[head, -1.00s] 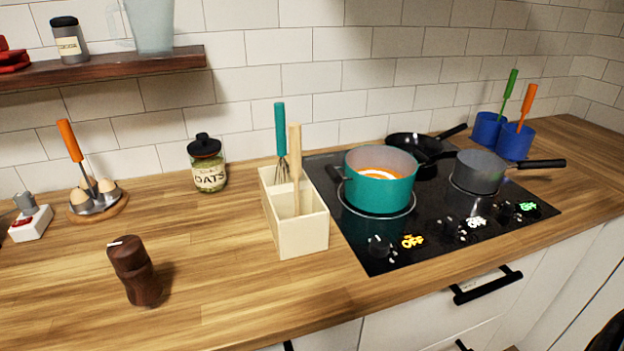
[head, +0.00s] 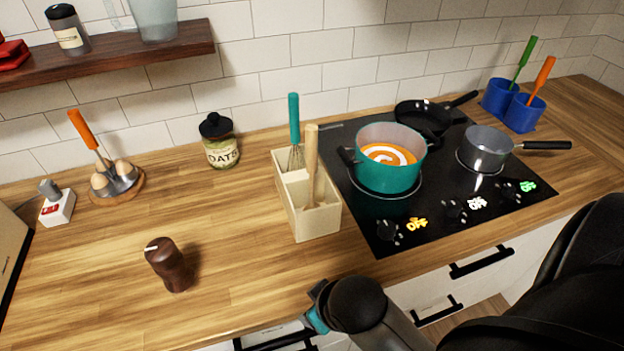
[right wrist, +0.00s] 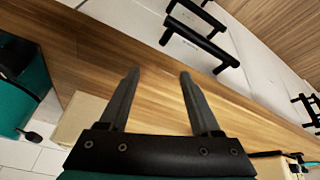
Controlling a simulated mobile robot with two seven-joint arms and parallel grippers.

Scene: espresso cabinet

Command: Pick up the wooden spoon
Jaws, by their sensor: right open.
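The wooden spoon (head: 311,160) stands upright, handle up, in the front part of a cream utensil holder (head: 317,222) on the counter. The holder hides its lower end. A teal-handled whisk (head: 294,118) stands in the part behind it. My right arm comes in from the lower right of the head view and ends at the counter's front edge, below and in front of the holder. In the right wrist view my right gripper (right wrist: 158,75) is open, with nothing between its fingers. I do not see the spoon there. My left gripper is not in view.
A teal pot (head: 384,174) of orange soup stands on the black hob right of the holder, with a grey saucepan (head: 486,150) and black frying pan (head: 425,118) beyond. A brown pepper mill (head: 169,265) and oats jar (head: 220,143) stand left. The counter between them is clear.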

